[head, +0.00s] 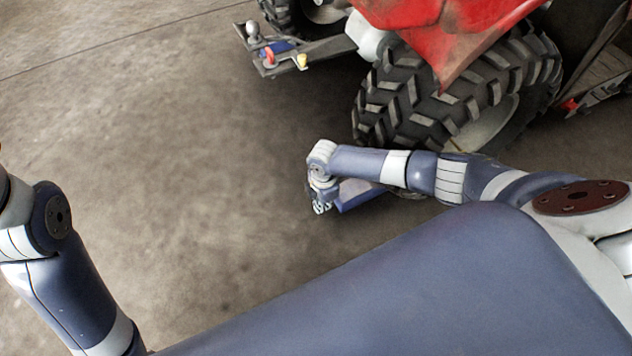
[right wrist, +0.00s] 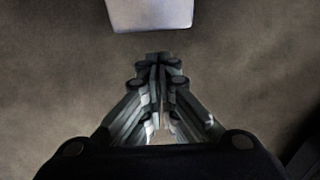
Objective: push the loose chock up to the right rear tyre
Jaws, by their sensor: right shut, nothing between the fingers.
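The quad's large black rear tyre (head: 450,100), with chunky tread, stands at the upper right under a red fender. A blue chock (head: 362,198) lies on the floor in front of it, partly hidden under my right forearm. My right gripper (head: 321,207) is low, just left of the chock, pointing down. In the right wrist view the fingers (right wrist: 158,60) are shut and empty. The chock's pale face (right wrist: 150,14) shows just beyond the fingertips, with a small gap in the picture. Whether the chock touches the tyre is hidden by my arm. My left gripper is out of view.
The quad's red body (head: 430,20) fills the upper right. A metal hitch bar (head: 285,65) with small coloured fittings sticks out to the left of the tyre. Another tyre (head: 300,14) shows at the top. The concrete floor (head: 170,130) on the left is clear.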

